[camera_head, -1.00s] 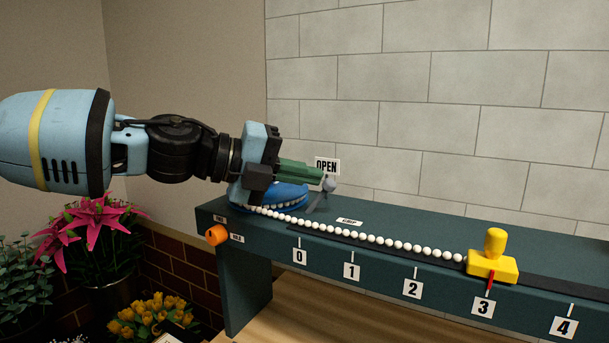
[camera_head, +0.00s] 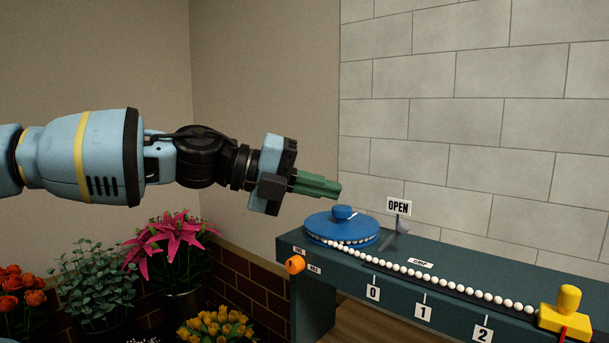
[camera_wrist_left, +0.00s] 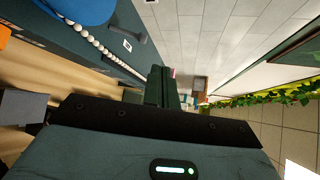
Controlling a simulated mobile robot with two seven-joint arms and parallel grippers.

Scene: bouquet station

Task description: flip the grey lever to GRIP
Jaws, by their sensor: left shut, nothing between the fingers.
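The grey lever (camera_head: 404,225) stands on the dark green bench, close beside the OPEN sign (camera_head: 398,206). The GRIP label (camera_head: 419,263) lies on the bench top nearer to me, and the lever is not over it. My left gripper (camera_head: 338,189) is shut and empty, its green fingers in the air above the blue reel (camera_head: 331,230), to the left of the lever and apart from it. In the left wrist view the shut fingers (camera_wrist_left: 163,88) show in the middle, with the reel (camera_wrist_left: 80,10) at the upper left. My right gripper is not in view.
A string of white beads (camera_head: 420,275) runs from the reel along the bench to a yellow slider (camera_head: 563,312). An orange knob (camera_head: 294,265) is on the bench's front left. Potted flowers (camera_head: 172,240) stand left of the bench; a tiled wall is behind.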

